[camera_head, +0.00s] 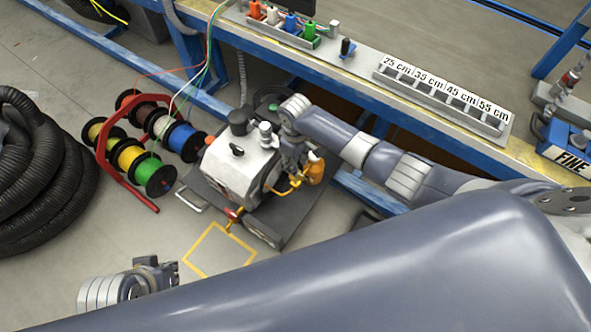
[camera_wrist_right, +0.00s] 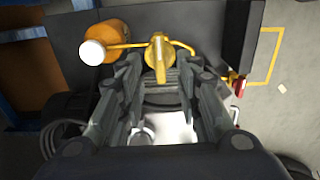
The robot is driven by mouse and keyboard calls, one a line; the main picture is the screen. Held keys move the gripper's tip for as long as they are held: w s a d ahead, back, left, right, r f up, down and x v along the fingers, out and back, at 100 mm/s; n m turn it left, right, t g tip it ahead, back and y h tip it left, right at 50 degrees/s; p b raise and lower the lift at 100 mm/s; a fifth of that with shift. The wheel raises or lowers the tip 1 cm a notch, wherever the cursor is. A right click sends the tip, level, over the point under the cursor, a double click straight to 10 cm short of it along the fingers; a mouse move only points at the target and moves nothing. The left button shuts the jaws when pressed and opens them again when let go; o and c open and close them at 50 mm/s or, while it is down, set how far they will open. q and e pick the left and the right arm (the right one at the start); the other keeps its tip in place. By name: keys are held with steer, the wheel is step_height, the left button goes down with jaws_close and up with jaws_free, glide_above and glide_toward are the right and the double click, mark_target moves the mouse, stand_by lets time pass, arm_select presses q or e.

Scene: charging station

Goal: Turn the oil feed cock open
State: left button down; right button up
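The oil feed cock (camera_wrist_right: 157,55) is yellow, on a thin yellow pipe. Its lever points toward my right gripper (camera_wrist_right: 158,68) in the wrist view. The right gripper is open, with one finger on each side of the lever's end; I cannot tell whether it touches. An orange oil cup (camera_wrist_right: 105,43) with a white cap sits at the pipe's left end. In the head view the right gripper (camera_head: 294,160) is beside the grey-white machine (camera_head: 237,165), and the cock is mostly hidden. My left gripper (camera_head: 160,272) is low at the left, away from the machine; its opening is unclear.
A red-handled valve (camera_head: 233,213) is at the machine's front, above a yellow floor outline (camera_head: 190,262). Cable spools on a red rack (camera_head: 140,202) and a black hose coil (camera_head: 35,170) lie left. A workbench (camera_head: 350,75) runs behind. Floor around the left gripper is clear.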

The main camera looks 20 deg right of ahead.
step_height(320, 180, down, 4)
steer(key=shift+f+b, duration=0.2)
steer(key=shift+b, duration=0.4)
jaws_close()
